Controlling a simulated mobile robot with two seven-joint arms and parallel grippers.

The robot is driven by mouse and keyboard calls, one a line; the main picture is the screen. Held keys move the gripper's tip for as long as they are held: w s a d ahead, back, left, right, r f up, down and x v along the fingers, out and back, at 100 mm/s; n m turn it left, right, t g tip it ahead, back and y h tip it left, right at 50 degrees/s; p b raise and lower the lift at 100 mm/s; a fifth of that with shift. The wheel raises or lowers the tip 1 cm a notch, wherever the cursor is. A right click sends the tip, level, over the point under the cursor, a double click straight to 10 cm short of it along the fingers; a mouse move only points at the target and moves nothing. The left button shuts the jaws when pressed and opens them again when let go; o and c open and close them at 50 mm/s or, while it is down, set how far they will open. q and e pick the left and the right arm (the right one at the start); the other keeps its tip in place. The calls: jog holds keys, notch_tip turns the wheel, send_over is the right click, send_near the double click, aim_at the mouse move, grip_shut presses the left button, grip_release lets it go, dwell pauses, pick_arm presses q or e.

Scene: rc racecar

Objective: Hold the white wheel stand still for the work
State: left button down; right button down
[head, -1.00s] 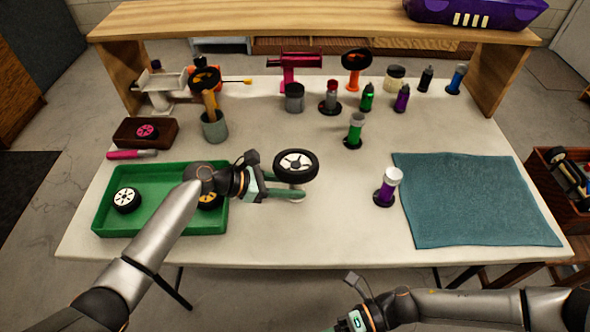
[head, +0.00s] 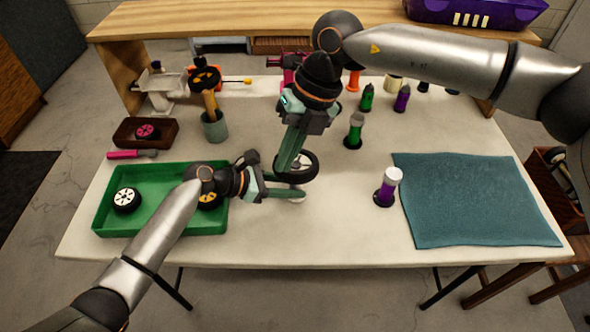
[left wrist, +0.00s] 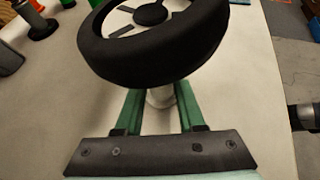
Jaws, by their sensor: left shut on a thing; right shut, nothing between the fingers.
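The white wheel stand (head: 297,199) is mostly hidden in the head view. Its pale post (left wrist: 160,97) shows between my left fingers in the left wrist view. My left gripper (head: 292,194) is shut on the stand from the left, just below the wheel. A black-tyred wheel (head: 309,169) with a white hub sits on top of the stand; its tyre (left wrist: 150,62) fills the upper left wrist view. My right gripper (head: 284,168) is shut and empty, pointing down at the wheel and covering part of it. I cannot tell whether it touches the wheel.
A green tray (head: 105,217) with wheels lies left, under my left arm. A purple bottle with a white cap (head: 386,186) stands to the right, beside a teal towel (head: 475,200). A green bottle (head: 354,131) stands behind. A grey cup with tools (head: 215,127) is back left.

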aim_at(295, 173)
jog(key=w+m+t+h, duration=0.1)
jog(key=d+r+m+t+h, duration=0.1)
jog(key=m, duration=0.1)
jog(key=w+r+m+t+h, duration=0.1)
jog(key=h, duration=0.1)
jog(key=shift+w+d+r, duration=0.15)
jog(key=shift+w+d, duration=0.05)
jog(key=shift+w, duration=0.1)
jog(key=shift+w+f, duration=0.15)
jog(key=shift+f, duration=1.65)
jog(key=shift+w+f, duration=0.15)
jog(key=shift+f, duration=1.6)
jog(key=shift+f, duration=1.2)
jog(key=s, duration=0.1)
jog(key=s+r, duration=0.1)
jog(key=s, duration=0.1)
